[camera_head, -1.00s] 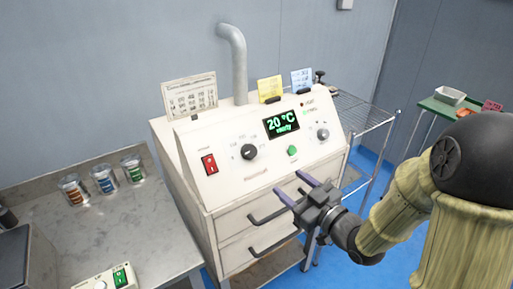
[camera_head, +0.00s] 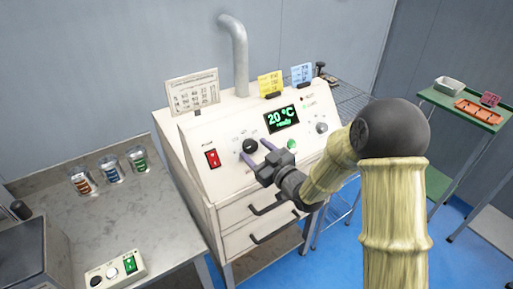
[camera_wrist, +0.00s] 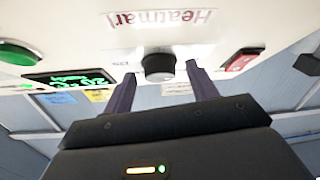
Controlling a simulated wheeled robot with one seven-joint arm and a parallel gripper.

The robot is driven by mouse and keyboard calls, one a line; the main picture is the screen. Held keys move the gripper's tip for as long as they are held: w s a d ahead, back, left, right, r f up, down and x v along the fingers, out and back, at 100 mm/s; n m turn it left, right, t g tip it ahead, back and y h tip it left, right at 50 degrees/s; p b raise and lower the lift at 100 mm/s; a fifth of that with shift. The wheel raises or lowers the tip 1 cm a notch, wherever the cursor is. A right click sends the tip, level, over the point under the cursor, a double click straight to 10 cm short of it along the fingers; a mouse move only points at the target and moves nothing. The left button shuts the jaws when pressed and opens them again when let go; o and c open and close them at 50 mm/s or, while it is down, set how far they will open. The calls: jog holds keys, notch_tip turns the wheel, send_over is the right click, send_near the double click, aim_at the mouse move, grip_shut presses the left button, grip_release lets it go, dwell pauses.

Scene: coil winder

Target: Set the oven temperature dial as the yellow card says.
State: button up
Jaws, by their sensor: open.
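The cream oven (camera_head: 225,195) has a black round temperature dial (camera_head: 250,146) on its sloped front panel. In the wrist view, which is upside down, the dial (camera_wrist: 159,66) shows between my two purple finger tips. My gripper (camera_head: 254,149) is open in front of the panel, its fingers on either side of the dial, not visibly closed on it. Whether the fingers touch the panel I cannot tell. The yellow card (camera_head: 270,84) stands on top of the oven; its writing is too small to read. The display (camera_head: 282,119) reads 20 °C with a smaller green word below.
A red switch (camera_head: 212,158) is left of the dial; a green button (camera_head: 292,144) and a smaller knob (camera_head: 321,127) are right. A blue card (camera_head: 301,74) and a white chart (camera_head: 192,92) stand on top. Drawer handles (camera_head: 270,208) stick out below my gripper.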

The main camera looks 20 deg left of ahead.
jog(key=shift+w+a, duration=0.15)
jog(key=shift+c, duration=0.5)
jog(key=c, duration=0.9)
